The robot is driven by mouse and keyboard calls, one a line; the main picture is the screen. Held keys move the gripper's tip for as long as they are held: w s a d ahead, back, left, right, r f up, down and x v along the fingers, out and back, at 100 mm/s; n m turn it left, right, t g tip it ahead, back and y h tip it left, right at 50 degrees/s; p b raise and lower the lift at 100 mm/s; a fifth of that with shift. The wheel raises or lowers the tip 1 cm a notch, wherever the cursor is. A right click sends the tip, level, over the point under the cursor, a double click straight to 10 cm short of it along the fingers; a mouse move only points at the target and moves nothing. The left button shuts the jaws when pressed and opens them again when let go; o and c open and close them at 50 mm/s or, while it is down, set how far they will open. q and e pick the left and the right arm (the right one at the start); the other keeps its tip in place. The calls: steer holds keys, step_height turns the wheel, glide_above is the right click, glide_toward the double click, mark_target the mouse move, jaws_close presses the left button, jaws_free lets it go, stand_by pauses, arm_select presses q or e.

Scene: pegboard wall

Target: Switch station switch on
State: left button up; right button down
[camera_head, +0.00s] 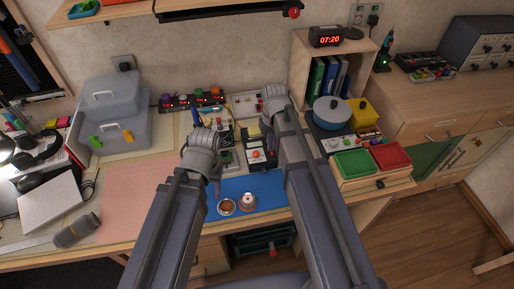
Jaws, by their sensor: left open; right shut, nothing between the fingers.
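Several devices with knobs or buttons stand on the desk; I cannot tell for sure which carries the station switch. A dark box with an orange-red button (257,154) is between my arms. A pale panel with small red controls (246,104) is behind it, partly hidden by my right wrist.
A strip with coloured knobs (192,101) is at the wall. A blue pot (332,112), green tray (354,163) and red tray (390,156) are right. Grey boxes (115,127) stand left. The pink mat (145,195) is mostly clear.

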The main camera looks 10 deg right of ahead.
arm_select(q)
steer(key=shift+f, duration=0.25)
arm_select(e)
steer(key=shift+f, duration=0.25)
arm_select(q)
steer(key=shift+r, duration=0.2)
arm_select(e)
steer(key=shift+r, duration=0.2)
arm_select(q)
step_height(320, 180, up, 7)
steer(key=p, duration=0.6)
steer(key=shift+p, duration=0.4)
arm_select(e)
step_height(320, 180, up, 7)
steer(key=shift+f, duration=0.15)
arm_select(q)
steer(key=shift+f, duration=0.15)
arm_select(e)
steer(key=s+a+n+h, duration=0.1)
steer(key=s+a+n, duration=0.2)
steer(key=s+a, duration=0.7)
steer(key=s, duration=0.4)
steer(key=shift+s+a, duration=0.2)
steer(key=shift+a, duration=0.05)
stand_by(0.6)
